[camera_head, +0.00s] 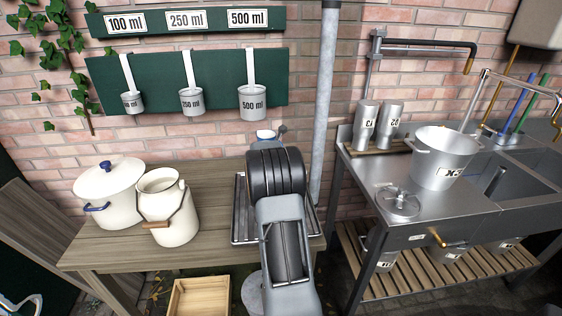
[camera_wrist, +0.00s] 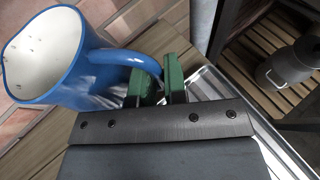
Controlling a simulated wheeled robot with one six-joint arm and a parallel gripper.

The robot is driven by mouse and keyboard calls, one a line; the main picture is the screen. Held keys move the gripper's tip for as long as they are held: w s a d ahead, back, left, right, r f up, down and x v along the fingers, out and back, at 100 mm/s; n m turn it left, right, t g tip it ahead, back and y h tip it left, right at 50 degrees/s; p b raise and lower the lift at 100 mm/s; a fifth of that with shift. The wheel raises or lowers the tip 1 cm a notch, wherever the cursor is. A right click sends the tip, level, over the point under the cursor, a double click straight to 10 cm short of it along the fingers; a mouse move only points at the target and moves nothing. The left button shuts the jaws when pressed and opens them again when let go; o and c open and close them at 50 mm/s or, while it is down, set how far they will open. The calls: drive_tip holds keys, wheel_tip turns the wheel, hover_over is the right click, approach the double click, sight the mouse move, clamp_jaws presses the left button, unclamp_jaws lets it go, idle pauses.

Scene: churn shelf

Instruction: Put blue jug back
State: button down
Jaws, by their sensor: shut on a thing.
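The blue jug (camera_wrist: 62,62) fills the upper left of the wrist view, with its white inside showing and its mouth turned toward the left. My gripper (camera_wrist: 159,82) has green fingers, shut on the jug's blue handle. In the head view only a small part of the jug (camera_head: 265,134) shows beyond my arm, which hides the gripper and most of the jug. A metal ribbed tray (camera_head: 240,210) lies on the wooden table beneath my arm. I cannot tell the jug's height above the tray or table.
A white lidded pot (camera_head: 108,195) and a cream milk can (camera_head: 172,222) stand on the wooden table (camera_head: 115,257) at left. Measuring ladles (camera_head: 191,101) hang on a green board above. A grey pipe (camera_head: 326,100) and the steel sink bench (camera_head: 440,222) are at right.

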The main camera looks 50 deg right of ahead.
drive_tip(key=shift+w+d+f, duration=0.1)
drive_tip(key=shift+w+f, duration=0.05)
drive_tip(key=shift+f, duration=0.05)
drive_tip(key=shift+w+f+b, duration=0.1)
drive_tip(key=shift+f+b, duration=0.3)
drive_tip(key=shift+f, duration=1.2)
drive_tip(key=shift+d+f, duration=0.1)
drive_tip(key=shift+f, duration=0.05)
drive_tip(key=c, duration=1.2)
unclamp_jaws()
drive_tip(key=shift+o, duration=0.2)
